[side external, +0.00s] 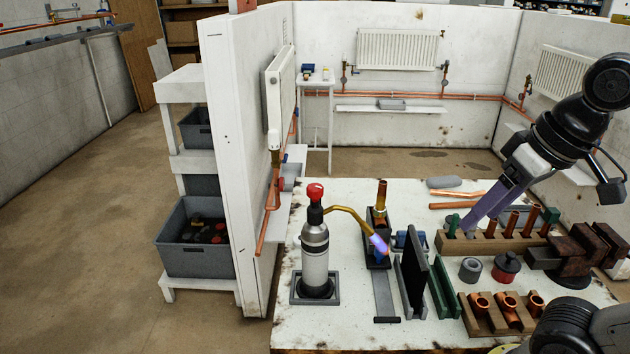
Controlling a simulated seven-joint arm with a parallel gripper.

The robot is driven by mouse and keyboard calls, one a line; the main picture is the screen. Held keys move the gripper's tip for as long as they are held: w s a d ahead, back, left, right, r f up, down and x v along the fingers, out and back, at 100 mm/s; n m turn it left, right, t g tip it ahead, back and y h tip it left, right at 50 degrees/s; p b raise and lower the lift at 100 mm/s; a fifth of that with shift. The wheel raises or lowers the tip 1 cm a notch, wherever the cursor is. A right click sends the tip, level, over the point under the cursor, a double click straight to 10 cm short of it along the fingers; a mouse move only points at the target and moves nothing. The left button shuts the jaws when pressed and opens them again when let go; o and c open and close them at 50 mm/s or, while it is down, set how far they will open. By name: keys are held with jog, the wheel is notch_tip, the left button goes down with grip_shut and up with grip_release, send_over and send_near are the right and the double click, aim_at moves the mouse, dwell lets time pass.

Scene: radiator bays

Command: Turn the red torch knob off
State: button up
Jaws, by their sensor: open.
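The torch (315,250) stands upright on a grey square base at the front left of the white bench. Its red knob (315,192) is on top of the black valve head. A brass tube curves from the head to the right, and a blue-violet flame (379,245) burns at its tip beside an upright copper pipe (381,197) in a dark holder. My gripper (469,226) is open, pointing down and left over the wooden rack of copper pieces, well to the right of the knob. It is seen nearly edge-on, and its tips are partly lost among the rack's contents.
A black upright plate (413,285) and green rails stand between the torch and my gripper. A white partition (235,150) rises close to the torch's left.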

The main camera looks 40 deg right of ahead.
jog(key=w+r+m+g, duration=0.1)
jog(key=w+r+m, duration=0.1)
jog(key=w+r, duration=0.7)
jog(key=w+a+r+m+g, duration=0.1)
jog(key=w+a+r, duration=0.1)
jog(key=w+r, duration=0.45)
jog(key=g, duration=0.3)
send_over(315, 186)
notch_tip(315, 186, down, 7)
notch_tip(315, 186, down, 14)
jog(key=shift+f, duration=0.1)
grip_shut()
